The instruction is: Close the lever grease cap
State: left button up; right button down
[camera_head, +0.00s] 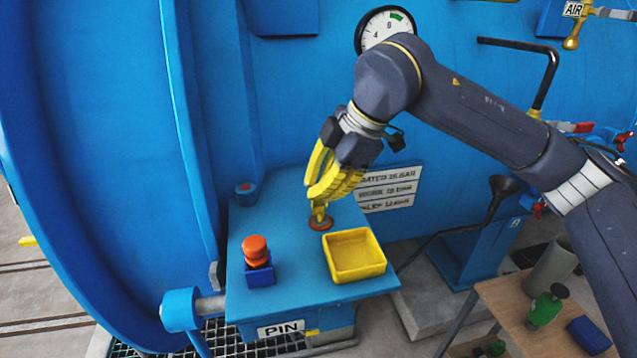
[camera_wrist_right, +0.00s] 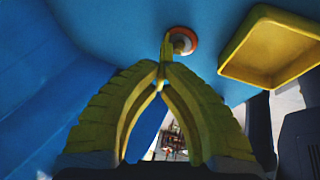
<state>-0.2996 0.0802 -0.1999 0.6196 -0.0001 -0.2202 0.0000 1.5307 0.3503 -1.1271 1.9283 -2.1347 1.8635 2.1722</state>
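A small round fitting with an orange-red rim (camera_head: 320,224) sits on the blue shelf, left of the yellow tray; it is likely the grease cap. In the right wrist view the fitting (camera_wrist_right: 186,40) shows a pale centre, just beyond the fingertips. My right gripper (camera_head: 319,205) points down over it, its yellow fingers bowed and meeting at the tips in the wrist view (camera_wrist_right: 164,68). A narrow yellow piece at the tips overlaps the fitting's edge; I cannot tell whether it is a lever or fingertip, or whether it touches. My left gripper is out of view.
A yellow tray (camera_head: 354,256) stands close right of the fitting. An orange-red knob on a blue block (camera_head: 260,274) is at the shelf's front left, and a small dark blue cap (camera_head: 245,194) at its back left. The blue vessel wall (camera_head: 290,100) rises behind.

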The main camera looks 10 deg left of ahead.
jog(key=shift+s+d+f+t+y, duration=0.15)
jog(key=shift+s+t+y, duration=0.3)
jog(key=shift+t, duration=0.45)
jog(key=c, duration=1.6)
grip_release()
jog(key=shift+o, duration=0.2)
jog(key=v, duration=1.2)
jog(key=shift+s, duration=0.2)
